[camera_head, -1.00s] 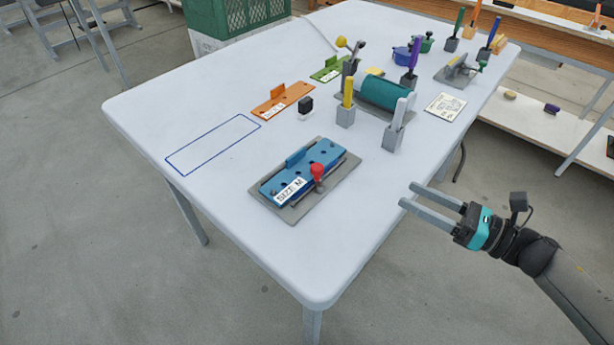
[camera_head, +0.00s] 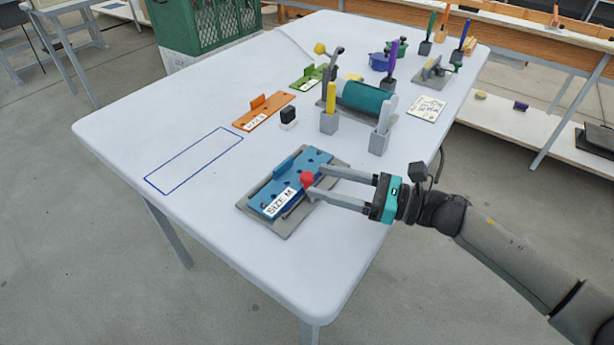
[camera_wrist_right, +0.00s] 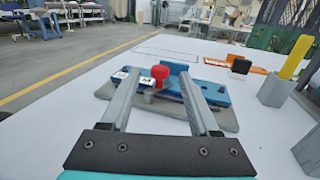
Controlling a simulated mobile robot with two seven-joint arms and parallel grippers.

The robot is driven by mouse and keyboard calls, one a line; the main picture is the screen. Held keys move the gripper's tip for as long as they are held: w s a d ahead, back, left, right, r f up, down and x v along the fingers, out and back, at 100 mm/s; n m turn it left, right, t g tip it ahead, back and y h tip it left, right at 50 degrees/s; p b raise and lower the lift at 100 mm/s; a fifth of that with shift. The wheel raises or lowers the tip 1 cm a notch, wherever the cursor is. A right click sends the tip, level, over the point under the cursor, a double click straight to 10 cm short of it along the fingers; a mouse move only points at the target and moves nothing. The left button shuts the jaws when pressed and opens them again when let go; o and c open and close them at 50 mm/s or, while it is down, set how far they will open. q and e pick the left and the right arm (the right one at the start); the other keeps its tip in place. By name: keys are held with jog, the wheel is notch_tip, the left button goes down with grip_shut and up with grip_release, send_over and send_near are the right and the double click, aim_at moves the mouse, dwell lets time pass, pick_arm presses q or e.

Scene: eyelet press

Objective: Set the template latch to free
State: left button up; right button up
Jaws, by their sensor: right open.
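The template latch has a red knob (camera_head: 307,179) and sits at the near edge of the blue SIZE M template (camera_head: 318,159). The template lies on a grey base plate (camera_head: 248,204) on the white table. My right gripper (camera_head: 312,182) is open at the knob, coming from the right. In the right wrist view the red knob (camera_wrist_right: 160,73) stands between the two finger lines, just beyond the fingertips (camera_wrist_right: 162,82). I cannot tell whether a finger touches it. The latch's lower part is mostly hidden by the fingers in the head view. My left gripper is not in view.
An orange template (camera_head: 264,112) and a green template (camera_head: 308,78) lie farther back. A blue outlined rectangle (camera_head: 193,160) is empty at left.

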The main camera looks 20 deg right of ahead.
aim_at(313, 179)
jog(key=shift+x, duration=2.05)
jog(key=shift+c, duration=0.2)
grip_shut()
